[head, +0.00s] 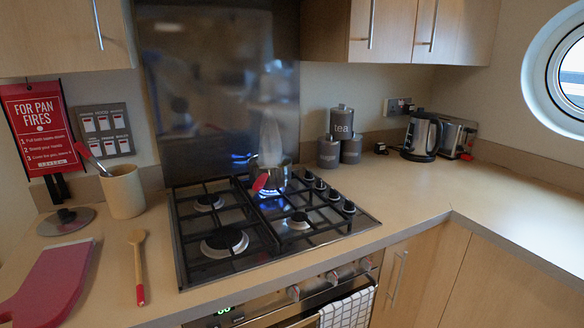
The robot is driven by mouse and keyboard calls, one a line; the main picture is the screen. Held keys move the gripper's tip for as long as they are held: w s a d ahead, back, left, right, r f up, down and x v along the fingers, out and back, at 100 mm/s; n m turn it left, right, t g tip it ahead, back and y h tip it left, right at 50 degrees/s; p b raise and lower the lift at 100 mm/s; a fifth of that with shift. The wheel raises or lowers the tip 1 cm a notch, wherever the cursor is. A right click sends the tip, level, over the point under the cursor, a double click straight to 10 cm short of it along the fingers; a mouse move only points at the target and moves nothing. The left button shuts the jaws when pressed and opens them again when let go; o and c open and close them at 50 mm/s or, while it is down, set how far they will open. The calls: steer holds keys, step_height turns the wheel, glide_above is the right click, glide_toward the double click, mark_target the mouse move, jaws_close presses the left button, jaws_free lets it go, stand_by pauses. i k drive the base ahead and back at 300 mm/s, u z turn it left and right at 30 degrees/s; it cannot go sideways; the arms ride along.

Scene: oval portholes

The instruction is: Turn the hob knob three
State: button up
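The black gas hob (330,229) is set into the counter, with several small black knobs in a row along its right side. From back to front, the first knob (308,177) is nearest the wall, the second knob (320,185) follows, then the third knob (334,195), then the front knob (349,207). No number or label can be read on them. A blue flame (271,203) burns at the back right burner under a metal pot (270,174). My gripper is not in view.
Canisters (341,122), a kettle (422,136) and a toaster (456,137) stand behind the knobs. Oven dials (332,278) and a towel (347,310) are below. The right counter is clear.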

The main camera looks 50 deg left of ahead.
mark_target(320, 185)
steer(key=u, duration=0.9)
steer(key=i, duration=1.65)
steer(key=u, duration=0.9)
